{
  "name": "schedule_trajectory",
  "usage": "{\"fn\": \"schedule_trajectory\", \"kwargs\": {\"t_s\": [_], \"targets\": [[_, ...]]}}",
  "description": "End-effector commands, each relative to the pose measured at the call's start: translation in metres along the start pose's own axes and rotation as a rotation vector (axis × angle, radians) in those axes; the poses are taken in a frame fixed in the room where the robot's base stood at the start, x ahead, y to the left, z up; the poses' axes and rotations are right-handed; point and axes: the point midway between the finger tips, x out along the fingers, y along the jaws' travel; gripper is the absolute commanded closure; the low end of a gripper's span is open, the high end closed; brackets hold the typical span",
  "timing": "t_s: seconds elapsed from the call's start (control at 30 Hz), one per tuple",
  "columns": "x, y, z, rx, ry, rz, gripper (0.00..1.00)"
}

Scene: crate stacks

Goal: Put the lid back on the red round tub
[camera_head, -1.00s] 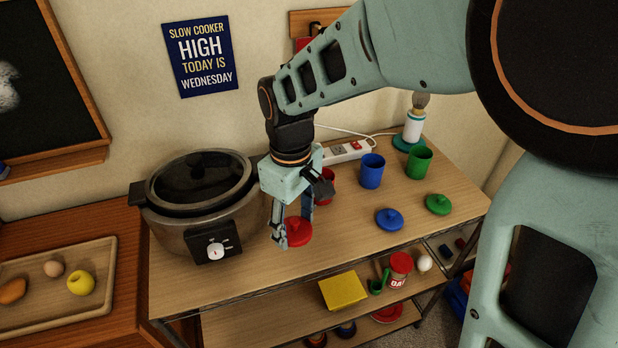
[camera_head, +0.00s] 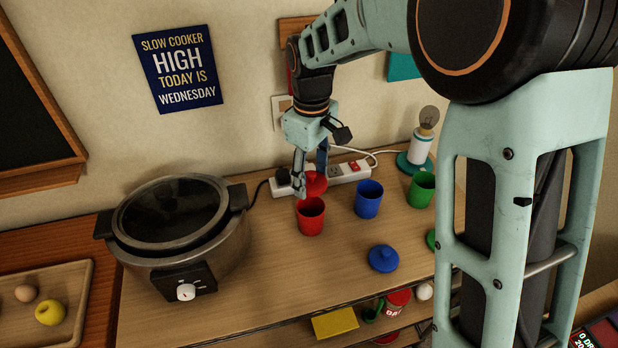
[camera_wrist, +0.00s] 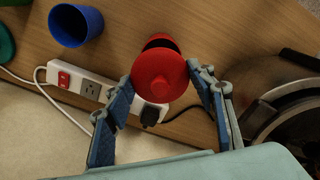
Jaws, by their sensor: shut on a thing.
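My gripper (camera_head: 310,181) is shut on the red lid (camera_head: 317,185) and holds it in the air, close to the red round tub (camera_head: 310,219). In the head view the lid shows just above the tub's far rim, and the tub's open mouth is visible. In the wrist view the red lid (camera_wrist: 160,77) sits between the two fingers, its knob facing the camera. It covers most of the red tub (camera_wrist: 160,41) there, so the gap between them cannot be judged.
A blue tub (camera_head: 368,200) and a green tub (camera_head: 421,190) stand open to the right. The blue lid (camera_head: 383,258) lies in front. A power strip (camera_head: 345,172) runs behind the tubs. A slow cooker (camera_head: 180,235) stands at left. The table front between is clear.

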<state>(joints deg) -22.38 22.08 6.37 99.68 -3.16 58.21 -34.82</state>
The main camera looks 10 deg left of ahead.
Motion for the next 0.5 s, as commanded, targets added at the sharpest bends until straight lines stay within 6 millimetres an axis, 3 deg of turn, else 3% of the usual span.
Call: {"fn": "schedule_trajectory", "kwargs": {"t_s": [0.5], "targets": [[0.045,-0.001,0.000,0.001,0.000,-0.001,0.62]]}}
